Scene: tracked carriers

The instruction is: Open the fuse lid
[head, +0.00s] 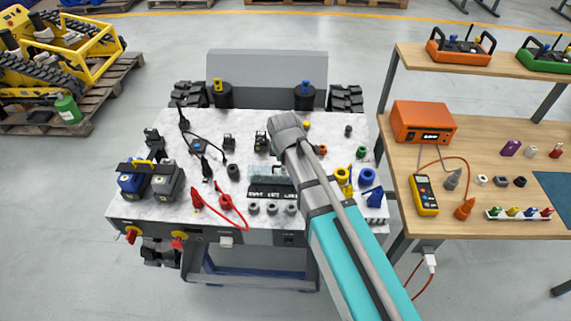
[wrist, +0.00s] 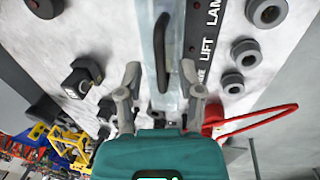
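The fuse lid (wrist: 172,25) is a clear, see-through strip with a dark bar handle (wrist: 161,45) in the wrist view. It appears closed beside a dark label strip (wrist: 205,45) reading LIFT and LAMP. In the head view the lid (head: 268,171) shows on the carrier's pale top, just above the label strip (head: 270,191). My gripper (wrist: 165,82) is open and empty. Its two fingers straddle the line of the handle in the wrist view, with no visible contact. In the head view my arm hides the gripper's fingers.
Round dark knobs (wrist: 238,83) stand beside the label strip. A red cable (wrist: 250,120) lies to the right in the wrist view. A black block (wrist: 82,77) is to the left. Battery blocks (head: 149,180) stand on the carrier's left. A wooden bench (head: 480,160) stands at right.

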